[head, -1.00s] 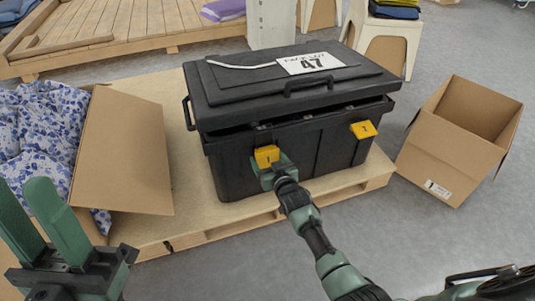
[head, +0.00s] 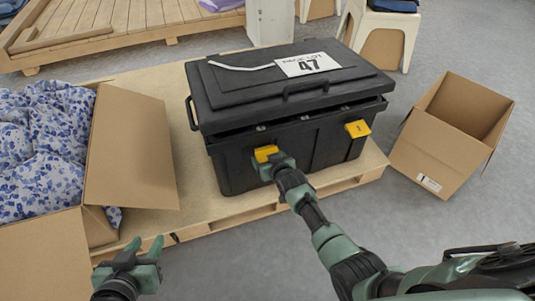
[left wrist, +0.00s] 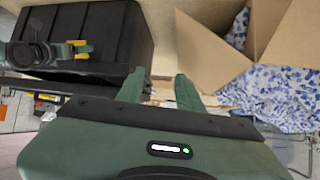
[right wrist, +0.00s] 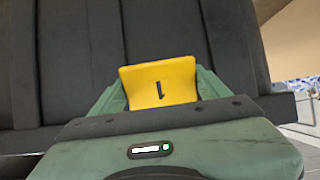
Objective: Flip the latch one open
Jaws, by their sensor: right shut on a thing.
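The black box (head: 300,150) stands on a pallet, with a dark gap under its lid (head: 235,100). Yellow latch one (head: 265,152) is at the left of its front; latch two (head: 358,129), marked 2, juts out at the right. My right gripper (head: 270,165) is shut on latch one. In the right wrist view latch one (right wrist: 158,82) shows its 1 between the fingers, and its hinge side is not clear. My left gripper (head: 143,247) is open and empty, low at the left. Its spread fingers show in the left wrist view (left wrist: 158,88).
An open carton (head: 130,150) of blue-flowered cloth (head: 45,140) is on the left, near my left gripper. An empty carton (head: 440,150) stands on the floor at right. A wooden platform (head: 120,30) and a stool (head: 385,35) are behind. The pallet (head: 225,222) has bare room before the box.

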